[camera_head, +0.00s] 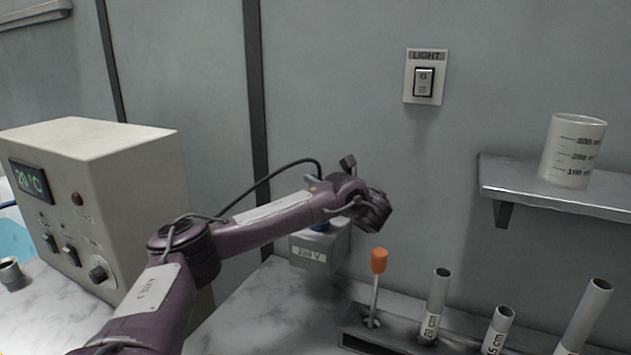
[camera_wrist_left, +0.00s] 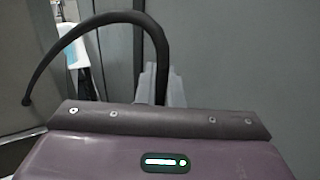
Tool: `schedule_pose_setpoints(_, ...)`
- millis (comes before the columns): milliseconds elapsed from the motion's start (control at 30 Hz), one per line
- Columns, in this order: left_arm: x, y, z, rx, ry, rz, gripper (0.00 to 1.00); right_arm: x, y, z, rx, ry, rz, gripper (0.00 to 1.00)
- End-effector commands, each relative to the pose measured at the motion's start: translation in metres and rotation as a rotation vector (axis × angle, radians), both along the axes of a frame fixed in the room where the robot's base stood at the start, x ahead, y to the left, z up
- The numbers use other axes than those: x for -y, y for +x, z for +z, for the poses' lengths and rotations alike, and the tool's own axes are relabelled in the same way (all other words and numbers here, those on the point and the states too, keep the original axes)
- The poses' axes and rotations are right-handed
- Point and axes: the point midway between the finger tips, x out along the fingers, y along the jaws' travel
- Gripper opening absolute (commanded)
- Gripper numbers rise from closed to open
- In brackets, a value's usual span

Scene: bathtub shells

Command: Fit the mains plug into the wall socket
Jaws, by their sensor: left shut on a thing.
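My left gripper (camera_head: 372,210) is beside the wall, above and right of a pale box labelled 230 V (camera_head: 308,258) with a blue part on top. The wall socket is not clearly seen; this box may carry it, partly behind my arm. A black cable (camera_head: 270,176) arches over my left forearm towards the wrist. In the left wrist view the cable (camera_wrist_left: 98,17) loops over and drops between the grey fingers (camera_wrist_left: 161,85). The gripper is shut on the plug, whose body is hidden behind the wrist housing. Whether it touches a socket cannot be seen. My right gripper is out of view.
A control box showing 20 °C (camera_head: 120,215) stands left. A rack (camera_head: 385,340) with an orange-topped rod (camera_head: 378,262) and several tubes stands close below right. A shelf (camera_head: 560,194) holds a beaker (camera_head: 572,150). A light switch (camera_head: 425,78) is on the wall. Bare marble counter (camera_head: 250,310) lies in front.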

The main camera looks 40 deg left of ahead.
Motion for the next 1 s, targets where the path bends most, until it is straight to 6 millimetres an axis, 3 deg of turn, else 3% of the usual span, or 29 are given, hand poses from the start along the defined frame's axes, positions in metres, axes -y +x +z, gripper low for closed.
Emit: schedule_pose_setpoints(1000,0.000,0.000,-0.010,0.000,0.000,0.000,0.00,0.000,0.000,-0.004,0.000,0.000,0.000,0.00)
